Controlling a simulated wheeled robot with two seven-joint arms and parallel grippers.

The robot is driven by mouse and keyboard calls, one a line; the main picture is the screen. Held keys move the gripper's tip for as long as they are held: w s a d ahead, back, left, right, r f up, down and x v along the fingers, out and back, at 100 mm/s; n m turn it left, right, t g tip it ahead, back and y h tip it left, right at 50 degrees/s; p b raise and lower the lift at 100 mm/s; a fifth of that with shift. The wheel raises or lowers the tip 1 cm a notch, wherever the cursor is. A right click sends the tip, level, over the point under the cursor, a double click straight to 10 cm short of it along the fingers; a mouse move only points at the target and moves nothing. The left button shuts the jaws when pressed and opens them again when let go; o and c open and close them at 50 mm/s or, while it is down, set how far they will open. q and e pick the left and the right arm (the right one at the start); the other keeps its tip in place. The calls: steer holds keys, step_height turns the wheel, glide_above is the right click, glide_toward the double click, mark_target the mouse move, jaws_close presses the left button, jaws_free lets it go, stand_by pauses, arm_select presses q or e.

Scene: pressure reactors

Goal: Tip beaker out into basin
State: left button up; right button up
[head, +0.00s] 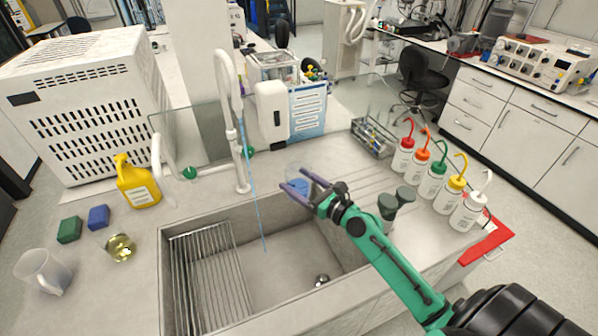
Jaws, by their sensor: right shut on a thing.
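My right gripper (299,187) reaches in from the lower right and is shut on a small clear beaker (297,171) with blue showing in it. The beaker is near the back right rim of the sink basin (285,265); it looks about upright, and its lower part is partly hidden by the fingers. A thin blue stream runs from the white tap (240,165) into the basin, left of the beaker. Another glass beaker (120,247) with yellow liquid stands on the counter left of the basin. My left gripper is not in view.
A wire rack (208,270) fills the basin's left part; its right part is open. Several wash bottles (433,180) and a tube rack (373,138) stand on the right. A yellow bottle (137,183), sponges (98,216) and a jug (43,271) stand on the left.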

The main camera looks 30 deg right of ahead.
steer(key=f, duration=0.2)
steer(key=w+a+f+n, duration=0.1)
steer(key=f, duration=0.1)
steer(key=f+b, duration=0.1)
steer(key=f+n+b, duration=0.1)
steer(key=shift+s+d, duration=0.25)
steer(key=shift+s, duration=0.1)
step_height(320, 180, down, 9)
steer(key=n+b, duration=0.4)
steer(key=b, duration=0.7)
arm_select(q)
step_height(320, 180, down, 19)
steer(key=b, duration=0.6)
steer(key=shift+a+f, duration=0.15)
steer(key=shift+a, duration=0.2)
arm_select(e)
steer(key=d+n, duration=0.1)
steer(key=n, duration=0.4)
steer(key=w+d+r+n, duration=0.1)
steer(key=n, duration=0.4)
steer(key=d+r+n, duration=0.1)
steer(key=n, duration=0.5)
steer(key=shift+w+d+r, duration=0.2)
steer(key=shift+w+d, duration=0.1)
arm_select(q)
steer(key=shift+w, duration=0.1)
